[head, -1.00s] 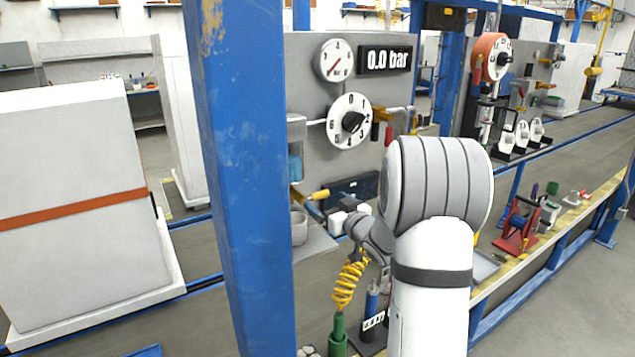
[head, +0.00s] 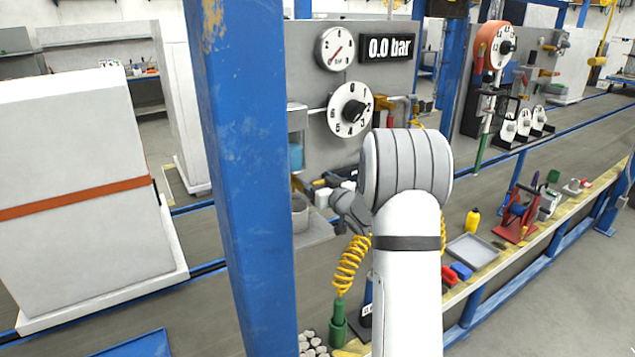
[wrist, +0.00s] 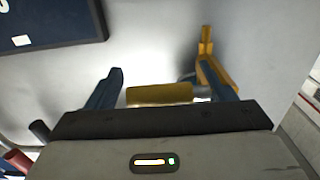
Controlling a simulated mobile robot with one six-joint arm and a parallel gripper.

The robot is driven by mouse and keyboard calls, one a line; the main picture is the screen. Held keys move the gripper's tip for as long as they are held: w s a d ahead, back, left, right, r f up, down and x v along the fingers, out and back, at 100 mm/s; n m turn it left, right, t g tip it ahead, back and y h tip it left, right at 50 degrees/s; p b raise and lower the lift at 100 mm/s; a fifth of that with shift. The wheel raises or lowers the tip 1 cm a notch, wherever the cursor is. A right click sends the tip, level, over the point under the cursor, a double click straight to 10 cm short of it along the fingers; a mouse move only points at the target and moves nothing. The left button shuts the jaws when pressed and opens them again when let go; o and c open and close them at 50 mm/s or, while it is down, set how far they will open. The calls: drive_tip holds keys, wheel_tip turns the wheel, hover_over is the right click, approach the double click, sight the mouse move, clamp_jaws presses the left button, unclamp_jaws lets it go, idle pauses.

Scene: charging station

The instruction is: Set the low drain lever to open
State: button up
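A yellow lever handle (wrist: 160,94), apparently the low drain lever, lies crosswise between my gripper's two blue fingers in the wrist view. My gripper (wrist: 162,82) is open around it, with a small gap at each end. A yellow angled piece (wrist: 206,48) stands beside and behind the right finger; I cannot tell whether they touch. In the head view my gripper (head: 318,183) is low at the grey panel (head: 305,83), below the numbered dial. A bit of yellow (head: 297,184) shows there; most of the lever is hidden by my wrist and the post.
A blue post (head: 240,180) stands close on the left. Above my gripper are the numbered dial (head: 350,110), a pressure gauge (head: 336,48) and a display (head: 387,48) reading 0.0 bar. A grey tray (head: 473,250) and a red tool (head: 515,215) are at the right.

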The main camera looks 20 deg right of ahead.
drive_tip(key=c, duration=1)
drive_tip(key=shift+n+b, duration=0.4)
drive_tip(key=shift+b, duration=0.55)
drive_tip(key=shift+c, duration=0.2)
drive_tip(key=r+n+b, duration=0.1)
drive_tip(key=n+b, duration=0.1)
drive_tip(key=r+n+b, duration=0.1)
drive_tip(key=b, duration=0.1)
drive_tip(key=shift+a+n+b, duration=0.2)
drive_tip(key=shift+n+b, duration=0.15)
drive_tip(key=shift+n, duration=0.05)
drive_tip(key=o, duration=1.4)
drive_tip(key=shift+s, duration=0.15)
